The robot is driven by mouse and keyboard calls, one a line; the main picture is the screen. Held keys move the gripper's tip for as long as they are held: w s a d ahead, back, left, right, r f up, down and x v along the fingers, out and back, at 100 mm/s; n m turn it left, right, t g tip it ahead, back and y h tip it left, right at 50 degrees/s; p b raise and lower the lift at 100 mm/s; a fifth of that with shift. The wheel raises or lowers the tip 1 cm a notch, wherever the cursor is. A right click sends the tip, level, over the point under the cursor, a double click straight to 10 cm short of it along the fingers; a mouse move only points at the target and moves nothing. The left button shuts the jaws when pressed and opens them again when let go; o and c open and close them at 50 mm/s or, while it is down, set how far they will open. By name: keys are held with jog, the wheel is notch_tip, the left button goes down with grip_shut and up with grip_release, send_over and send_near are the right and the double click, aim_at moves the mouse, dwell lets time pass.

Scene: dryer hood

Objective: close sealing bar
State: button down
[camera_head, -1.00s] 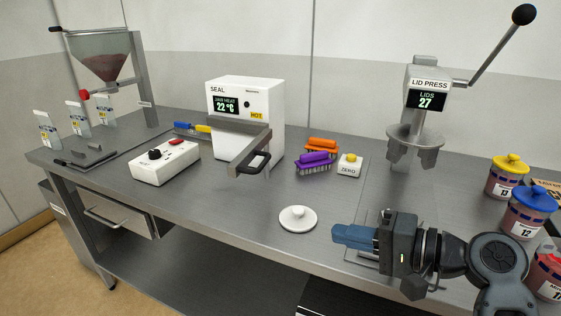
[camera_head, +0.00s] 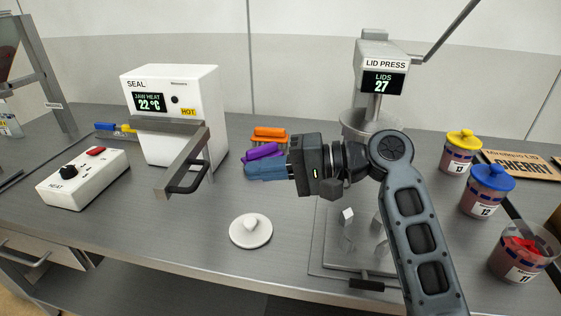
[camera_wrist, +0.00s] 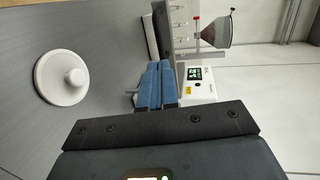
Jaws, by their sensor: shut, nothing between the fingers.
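The white sealer (camera_head: 172,112), marked SEAL with a display reading 22 °C, stands on the bench at the left. Its grey metal sealing bar (camera_head: 185,158) sticks out forward from the front, swung away from the body, with a black handle (camera_head: 190,178) near its end. My gripper (camera_head: 250,171) has blue fingers pressed together and empty. It points left toward the bar and is apart from the handle. In the wrist view the shut fingers (camera_wrist: 160,84) point toward the sealer (camera_wrist: 197,82) and cover part of the bar.
A white knobbed lid (camera_head: 250,231) lies on the bench in front. A white HEAT box (camera_head: 83,178) is left of the bar. The lid press (camera_head: 380,75) and jars (camera_head: 487,190) are to the right.

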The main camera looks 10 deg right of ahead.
aim_at(204, 175)
jog(key=p+x, duration=0.1)
jog(key=x, duration=0.7)
jog(key=shift+a, duration=0.2)
